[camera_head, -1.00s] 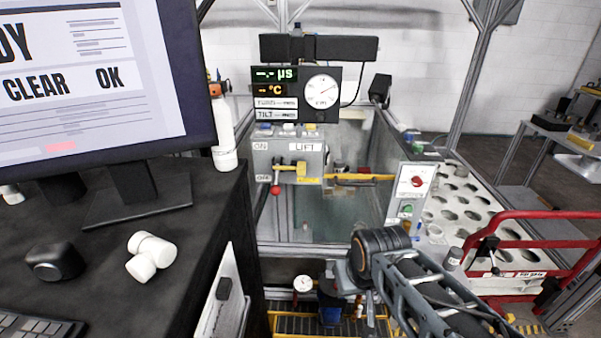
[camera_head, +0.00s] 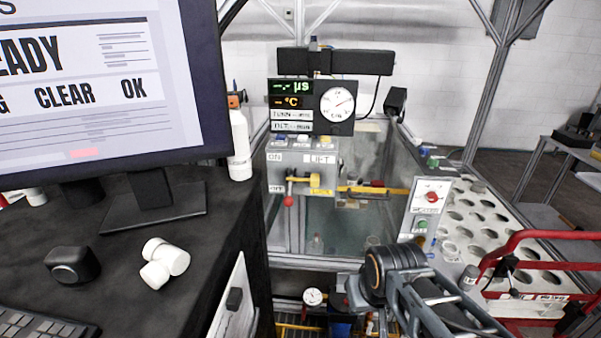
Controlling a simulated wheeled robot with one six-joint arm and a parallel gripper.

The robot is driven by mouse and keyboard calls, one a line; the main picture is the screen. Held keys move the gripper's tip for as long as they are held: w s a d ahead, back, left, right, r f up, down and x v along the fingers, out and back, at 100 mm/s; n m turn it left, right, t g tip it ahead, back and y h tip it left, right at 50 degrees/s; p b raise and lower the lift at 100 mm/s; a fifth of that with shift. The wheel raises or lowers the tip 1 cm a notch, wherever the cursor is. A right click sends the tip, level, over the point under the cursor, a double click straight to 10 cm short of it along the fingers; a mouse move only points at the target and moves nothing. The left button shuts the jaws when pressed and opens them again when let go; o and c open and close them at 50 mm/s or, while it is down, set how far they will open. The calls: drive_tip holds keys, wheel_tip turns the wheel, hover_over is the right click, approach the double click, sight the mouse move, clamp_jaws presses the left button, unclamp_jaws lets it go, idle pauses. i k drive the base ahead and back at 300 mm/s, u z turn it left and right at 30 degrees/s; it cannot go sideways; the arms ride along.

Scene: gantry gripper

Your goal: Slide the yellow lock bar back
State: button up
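A grey control box (camera_head: 304,165) labelled ON and LIFT stands at the near left corner of a glass-walled tank. A short yellow piece (camera_head: 315,181) sits on its front, beside a lever with a red ball (camera_head: 288,201). A longer yellow bar (camera_head: 380,190) runs right from the box across the tank. I cannot tell for sure which of the two is the lock bar. My arm's dark joint shows at the lower right, below and right of the box and apart from it. My gripper is not visible.
A dark desk (camera_head: 110,235) with a monitor (camera_head: 115,90) fills the left. A white bottle (camera_head: 239,145) stands at its far edge. A red rail (camera_head: 545,236) and a tray with round holes (camera_head: 470,215) are on the right.

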sight(314, 180)
drive_tip(key=k, duration=1.05)
drive_tip(key=z, duration=0.85)
drive_tip(key=i, duration=1)
drive_tip(key=u, duration=0.85)
drive_tip(key=i, duration=0.7)
drive_tip(key=u, duration=0.8)
